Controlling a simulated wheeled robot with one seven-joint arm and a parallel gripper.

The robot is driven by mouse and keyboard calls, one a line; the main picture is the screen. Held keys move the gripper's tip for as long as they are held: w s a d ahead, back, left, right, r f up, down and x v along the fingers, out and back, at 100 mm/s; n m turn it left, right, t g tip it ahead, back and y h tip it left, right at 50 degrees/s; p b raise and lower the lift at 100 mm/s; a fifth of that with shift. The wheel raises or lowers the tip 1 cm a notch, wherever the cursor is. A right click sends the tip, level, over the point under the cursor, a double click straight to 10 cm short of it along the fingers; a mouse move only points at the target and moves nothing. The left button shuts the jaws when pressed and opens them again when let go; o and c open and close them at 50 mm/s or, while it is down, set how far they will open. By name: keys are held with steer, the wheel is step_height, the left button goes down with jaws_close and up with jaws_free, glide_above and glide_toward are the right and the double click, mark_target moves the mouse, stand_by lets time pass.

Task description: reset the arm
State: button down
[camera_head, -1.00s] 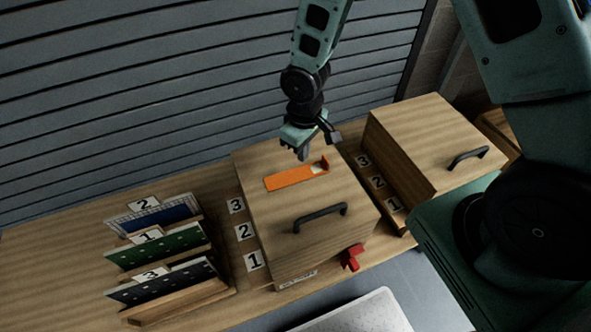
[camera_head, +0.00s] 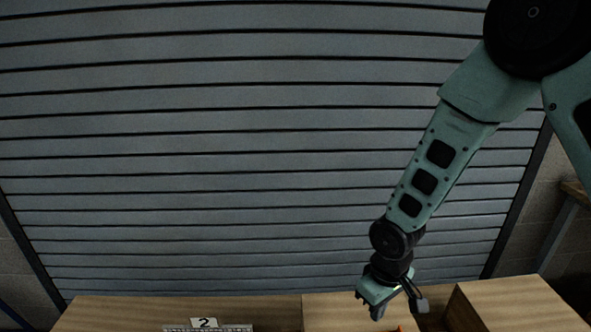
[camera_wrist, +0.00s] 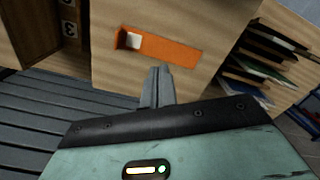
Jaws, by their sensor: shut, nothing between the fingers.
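My gripper (camera_head: 378,311) hangs at the end of my arm over the wooden box (camera_head: 335,308) in the head view. In the wrist view its fingers (camera_wrist: 158,88) are together with nothing between them. An orange strip with a pale patch (camera_wrist: 160,48) lies on top of the wooden box (camera_wrist: 195,15), just beyond the fingertips and apart from them. In the head view only a sliver of the orange strip shows at the bottom edge.
A second wooden box (camera_head: 520,303) stands to the right. A panel marked 2 (camera_head: 205,324) shows at the bottom left. Racked panels (camera_wrist: 265,55) are at the right of the wrist view. A grey slatted shutter (camera_head: 200,150) stands behind the table (camera_head: 120,309).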

steer(key=s+a+r+n, duration=0.1)
steer(key=s+a+r, duration=0.1)
steer(key=s+r, duration=0.7)
steer(key=s+a+r, duration=0.3)
steer(key=s+r, duration=0.6)
steer(key=s, duration=0.1)
steer(key=shift+r+n+y, duration=0.3)
steer(key=shift+r+n, duration=0.05)
steer(key=shift+n, duration=0.05)
steer(key=shift+a, duration=0.1)
